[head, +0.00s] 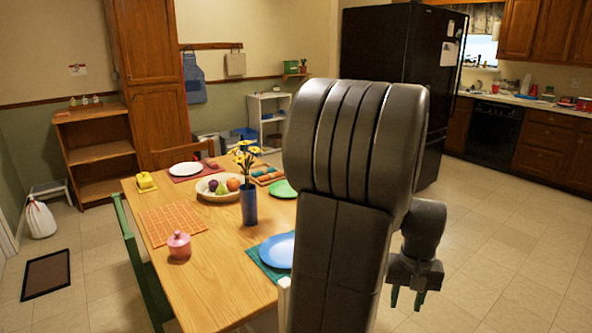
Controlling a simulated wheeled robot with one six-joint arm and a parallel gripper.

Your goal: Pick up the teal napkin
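A teal cloth (264,268) lies on the wooden dining table, partly covered by a blue plate (278,249). I cannot tell whether it is a napkin or a placemat. My large grey arm hides its right side and that part of the table. No other teal cloth can be made out. My gripper (407,299) hangs to the right of my arm, over the floor and apart from the table. Its two green-tipped fingers point down with a gap between them, and nothing shows in the gap.
The table (222,292) also holds a fruit bowl (212,194), a blue flower vase (249,205), a pink pot (179,245) and an orange mat (171,222). A green chair (146,268) stands at its left. A black fridge (400,50) stands behind. Floor at right is clear.

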